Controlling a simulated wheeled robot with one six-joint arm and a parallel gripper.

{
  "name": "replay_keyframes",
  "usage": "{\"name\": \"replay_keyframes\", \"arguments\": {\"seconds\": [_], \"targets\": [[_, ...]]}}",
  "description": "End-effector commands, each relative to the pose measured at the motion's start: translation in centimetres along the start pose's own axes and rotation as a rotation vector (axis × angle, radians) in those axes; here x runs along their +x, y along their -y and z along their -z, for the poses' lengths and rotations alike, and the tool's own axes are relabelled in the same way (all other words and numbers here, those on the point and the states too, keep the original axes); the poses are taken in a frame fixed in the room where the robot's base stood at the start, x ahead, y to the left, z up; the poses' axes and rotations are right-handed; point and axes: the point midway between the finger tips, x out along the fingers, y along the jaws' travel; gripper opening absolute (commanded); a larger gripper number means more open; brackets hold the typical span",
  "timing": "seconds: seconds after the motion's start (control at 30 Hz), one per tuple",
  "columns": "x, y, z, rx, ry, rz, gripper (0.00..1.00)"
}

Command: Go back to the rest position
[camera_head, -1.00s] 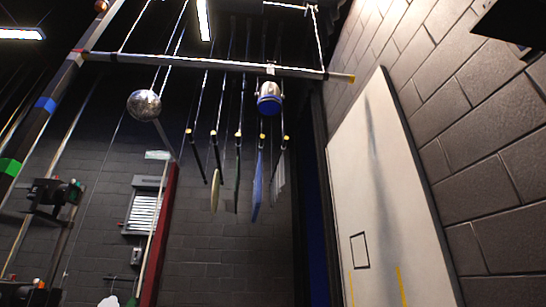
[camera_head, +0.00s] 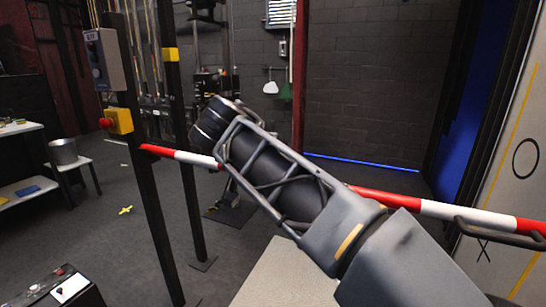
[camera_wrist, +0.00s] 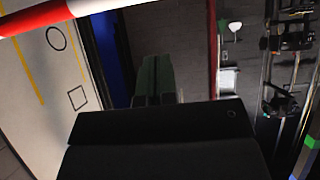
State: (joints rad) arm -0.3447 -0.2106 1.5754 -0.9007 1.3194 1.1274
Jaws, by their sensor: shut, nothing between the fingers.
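My gripper (camera_wrist: 154,66) shows in the wrist view as two dark green fingers side by side, closed together, with nothing between them. A wide dark housing fills the lower middle of that view. In the head view a grey and black arm (camera_head: 290,190) reaches from the lower right to the upper left; I cannot make out the fingers there. A yellow box with a red button (camera_head: 117,121) and a grey control box (camera_head: 103,58) are on a dark post at left, apart from the arm. No touch between my gripper and any thing shows.
A red-and-white bar (camera_head: 378,197) crosses behind the arm; it also shows in the wrist view (camera_wrist: 62,14). A pale surface (camera_head: 262,284) lies below. Shelves (camera_head: 20,188) and a console (camera_head: 50,290) are at left. A marked white panel (camera_head: 522,120) stands at right. Floor is open at middle left.

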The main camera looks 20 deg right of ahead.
Motion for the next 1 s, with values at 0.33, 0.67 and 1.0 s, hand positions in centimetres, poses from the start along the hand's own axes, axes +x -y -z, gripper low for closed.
{"name": "replay_keyframes", "arguments": {"seconds": [0.33,0.67,1.0], "targets": [[-1.2,-0.8,0.3,-0.094,0.073,0.017,0.00],[-3.0,-5.0,-3.4,-0.470,0.436,0.212,0.00],[-6.1,-8.3,-7.9,-0.602,0.622,0.443,0.00]]}}
